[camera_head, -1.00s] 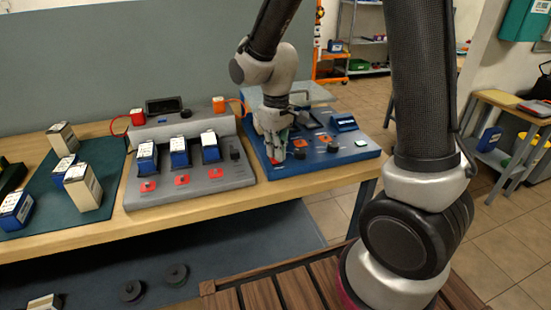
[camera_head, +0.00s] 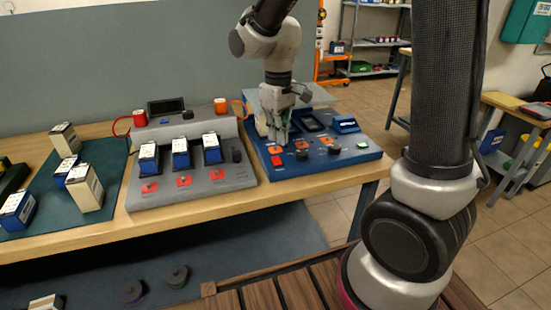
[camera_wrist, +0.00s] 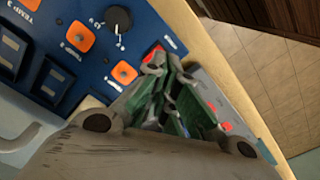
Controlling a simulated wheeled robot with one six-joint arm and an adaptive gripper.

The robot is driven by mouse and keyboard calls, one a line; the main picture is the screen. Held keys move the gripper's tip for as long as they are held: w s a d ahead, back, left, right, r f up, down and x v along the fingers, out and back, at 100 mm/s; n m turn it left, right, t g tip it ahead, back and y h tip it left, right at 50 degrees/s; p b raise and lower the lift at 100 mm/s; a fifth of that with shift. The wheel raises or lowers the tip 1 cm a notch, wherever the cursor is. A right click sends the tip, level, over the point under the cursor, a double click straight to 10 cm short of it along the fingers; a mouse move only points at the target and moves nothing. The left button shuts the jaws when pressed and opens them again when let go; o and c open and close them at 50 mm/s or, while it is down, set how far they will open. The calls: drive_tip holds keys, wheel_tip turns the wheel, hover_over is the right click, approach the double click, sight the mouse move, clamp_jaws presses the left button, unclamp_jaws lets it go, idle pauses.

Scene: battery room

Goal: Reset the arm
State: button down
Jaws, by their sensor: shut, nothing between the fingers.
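My gripper (camera_head: 277,138) is shut and empty, pointing down over the left part of the blue panel (camera_head: 345,158). In the head view its fingertips are just above or at the panel's top, behind a red button (camera_head: 277,160); I cannot tell whether they touch it. In the wrist view the shut fingers (camera_wrist: 160,72) are near the panel's edge, with orange squares (camera_wrist: 79,37) and a black knob (camera_wrist: 118,18) beyond them. The fingers hide part of the panel and the red button.
A grey charger (camera_head: 215,178) with several blue batteries (camera_head: 181,153) stands left of the panel. Cream and blue batteries (camera_head: 88,192) stand on a dark green mat (camera_head: 108,160) further left. A second table (camera_head: 515,105) stands at right; tiled floor lies between.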

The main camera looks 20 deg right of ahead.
drive_tip(key=s, duration=0.1)
drive_tip(key=s+d, duration=0.1)
drive_tip(key=s, duration=0.1)
drive_tip(key=shift+s+d+f+m+g, duration=0.15)
drive_tip(key=shift+s+d+m+g, duration=0.1)
drive_tip(key=shift+m+g, duration=0.15)
drive_tip(key=s+d+r+m+t, duration=0.5)
drive_tip(key=s+d+r, duration=0.7)
drive_tip(key=s, duration=0.3)
drive_tip(key=shift+s+d+r, duration=0.25)
drive_tip(key=shift+d+r, duration=0.05)
drive_tip(key=shift+d, duration=0.4)
